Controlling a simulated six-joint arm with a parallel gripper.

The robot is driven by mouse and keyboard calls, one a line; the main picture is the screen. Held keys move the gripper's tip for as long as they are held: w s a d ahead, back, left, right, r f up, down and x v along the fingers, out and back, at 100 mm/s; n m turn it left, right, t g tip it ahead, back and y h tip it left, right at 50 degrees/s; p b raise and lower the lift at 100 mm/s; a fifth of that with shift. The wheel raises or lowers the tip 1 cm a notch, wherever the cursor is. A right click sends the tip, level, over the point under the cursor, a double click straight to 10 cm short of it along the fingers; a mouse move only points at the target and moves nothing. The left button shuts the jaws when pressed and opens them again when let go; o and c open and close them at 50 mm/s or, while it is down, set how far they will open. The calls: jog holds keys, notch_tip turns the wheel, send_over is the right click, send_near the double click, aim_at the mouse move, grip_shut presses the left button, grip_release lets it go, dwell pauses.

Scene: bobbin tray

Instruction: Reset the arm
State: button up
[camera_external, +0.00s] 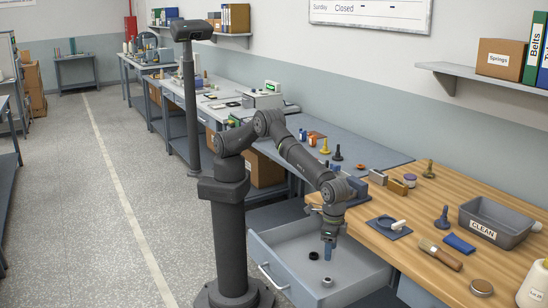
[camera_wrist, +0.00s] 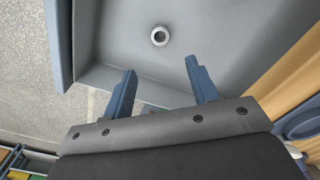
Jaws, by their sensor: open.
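My gripper (camera_external: 329,257) points down over the open grey drawer (camera_external: 282,247) below the wooden bench. Its two blue fingers are spread apart and empty, and they also show in the wrist view (camera_wrist: 158,72). A second small dark ring-shaped piece (camera_external: 327,282) lies nearer the drawer front. In the wrist view one pale ring (camera_wrist: 160,36) lies on the drawer floor beyond the fingertips. I cannot tell which of the two pieces it is.
The wooden bench (camera_external: 415,205) is right of the drawer. Open floor (camera_external: 100,220) lies to the left.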

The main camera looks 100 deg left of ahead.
jog(key=shift+f, duration=4.4)
jog(key=shift+f, duration=0.1)
jog(key=shift+f, duration=1.45)
jog(key=shift+w+r, duration=0.1)
jog(key=shift+r, duration=0.1)
notch_tip(320, 180, up, 26)
jog(key=r, duration=0.1)
jog(key=w+a+n, duration=0.2)
jog(key=w+a, duration=0.3)
jog(key=a, duration=0.7)
jog(key=w+a+n, duration=0.2)
jog(key=w+a, duration=0.3)
jog(key=a, duration=0.7)
jog(key=w+a+n, duration=0.1)
jog(key=w+a, duration=0.4)
jog(key=a, duration=0.7)
jog(key=shift+a+r+n, duration=0.15)
jog(key=shift+a+n, duration=0.2)
jog(key=shift+n, duration=0.05)
